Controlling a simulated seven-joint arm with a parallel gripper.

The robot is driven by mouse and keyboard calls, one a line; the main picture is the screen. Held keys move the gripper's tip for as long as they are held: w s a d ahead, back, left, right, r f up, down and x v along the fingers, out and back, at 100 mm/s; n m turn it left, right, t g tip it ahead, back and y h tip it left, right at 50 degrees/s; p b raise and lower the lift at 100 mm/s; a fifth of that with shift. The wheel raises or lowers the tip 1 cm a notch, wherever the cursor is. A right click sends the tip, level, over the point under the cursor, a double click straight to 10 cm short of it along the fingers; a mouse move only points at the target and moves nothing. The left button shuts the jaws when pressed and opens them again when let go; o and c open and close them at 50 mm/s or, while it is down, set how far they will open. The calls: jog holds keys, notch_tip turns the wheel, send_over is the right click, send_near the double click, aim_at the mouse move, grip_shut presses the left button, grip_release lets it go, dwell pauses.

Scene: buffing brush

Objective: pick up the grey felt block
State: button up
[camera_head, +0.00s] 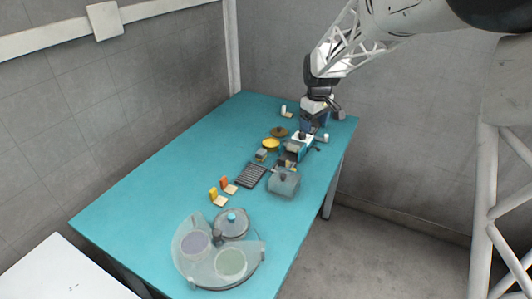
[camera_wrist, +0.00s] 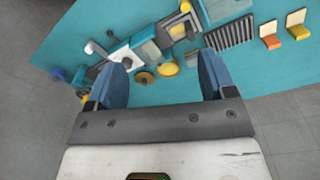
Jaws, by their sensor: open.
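The grey felt block is most likely the small grey block (camera_head: 261,155) on the teal table, beside a yellow disc and the black ribbed rack. It also shows in the wrist view as a small grey block (camera_wrist: 192,58), close to the inner side of my right finger. My gripper (camera_wrist: 164,74) is open, with its two blue fingers apart and nothing held between them. In the head view my gripper (camera_head: 309,127) is over the far right part of the table, to the right of and beyond the block. Its fingertips are hard to make out there.
The yellow disc (camera_head: 271,144) and a brown disc (camera_head: 279,131) lie close to the block. A black ribbed rack (camera_head: 250,176) and a grey box (camera_head: 284,182) stand nearer. A round clear-covered machine (camera_head: 216,250) takes the front. The table's left side (camera_head: 170,165) is clear.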

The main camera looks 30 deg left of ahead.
aim_at(261, 152)
jog(key=a+f+n, duration=0.1)
jog(key=a+f, duration=0.3)
jog(key=a, duration=0.2)
jog(key=w+a+f+n, duration=0.1)
jog(key=a+f+n, duration=0.1)
jog(key=a+f, duration=0.3)
jog(key=w+a+f+n, duration=0.1)
jog(key=a+f, duration=0.4)
jog(key=a, duration=0.4)
jog(key=shift+a+f+g, duration=0.1)
jog(key=shift+a+g, duration=0.15)
jog(key=shift+g, duration=0.05)
jog(key=shift+f, duration=1.3)
jog(key=shift+s+a+f, duration=0.1)
jog(key=shift+f, duration=2.45)
jog(key=c, duration=1.1)
jog(key=shift+o, duration=0.2)
